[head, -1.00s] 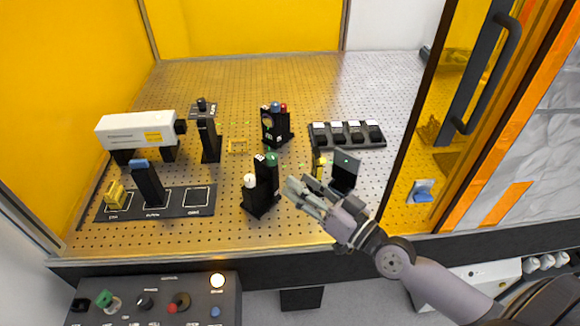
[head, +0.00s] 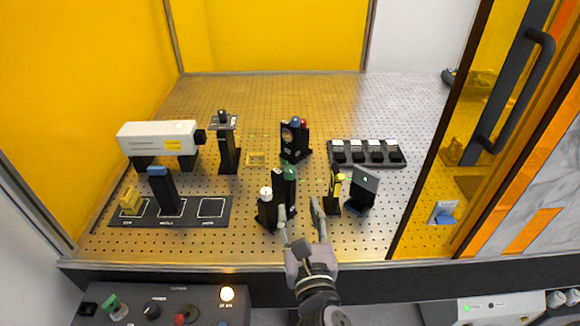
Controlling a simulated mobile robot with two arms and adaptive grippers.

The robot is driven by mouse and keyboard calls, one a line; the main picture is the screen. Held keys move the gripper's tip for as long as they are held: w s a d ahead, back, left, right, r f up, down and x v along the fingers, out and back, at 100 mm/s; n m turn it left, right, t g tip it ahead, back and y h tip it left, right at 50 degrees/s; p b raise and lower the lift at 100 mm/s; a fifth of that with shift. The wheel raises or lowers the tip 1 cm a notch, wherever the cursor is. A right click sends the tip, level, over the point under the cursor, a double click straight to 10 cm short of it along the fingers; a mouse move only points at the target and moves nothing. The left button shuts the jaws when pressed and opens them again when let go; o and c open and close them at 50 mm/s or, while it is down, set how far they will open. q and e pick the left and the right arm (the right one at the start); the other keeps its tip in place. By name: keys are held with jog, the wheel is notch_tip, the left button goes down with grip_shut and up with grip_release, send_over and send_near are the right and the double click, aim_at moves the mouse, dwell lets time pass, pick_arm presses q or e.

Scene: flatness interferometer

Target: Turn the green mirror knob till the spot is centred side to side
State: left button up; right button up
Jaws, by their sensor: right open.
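The green mirror knob (head: 290,173) is on top of a black mirror mount (head: 284,188), beside a white knob (head: 266,192) on the same mount. A dark screen (head: 365,181) with a small green spot stands to the right; the spot looks near the middle of its face, but it is too small to judge centring. My right gripper (head: 300,207) is open and empty, its fingers pointing away from me. It is just in front and to the right of the green knob, apart from it. My left gripper is out of view.
A yellow-marked black post (head: 334,193) stands close to the right of my fingers. A second mount (head: 295,140) with blue and red knobs stands behind. A white laser box (head: 157,139) is at left, a row of black holders (head: 366,153) at back right. A control panel (head: 165,305) is in front.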

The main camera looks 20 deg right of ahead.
aim_at(291, 175)
jog(key=w, duration=0.4)
jog(key=w+d, duration=0.1)
jog(key=w, duration=0.4)
jog(key=w+d, duration=0.1)
jog(key=w, duration=0.3)
jog(key=shift+w+d, duration=0.1)
jog(key=shift+w, duration=0.05)
jog(key=shift+c, duration=0.6)
grip_shut()
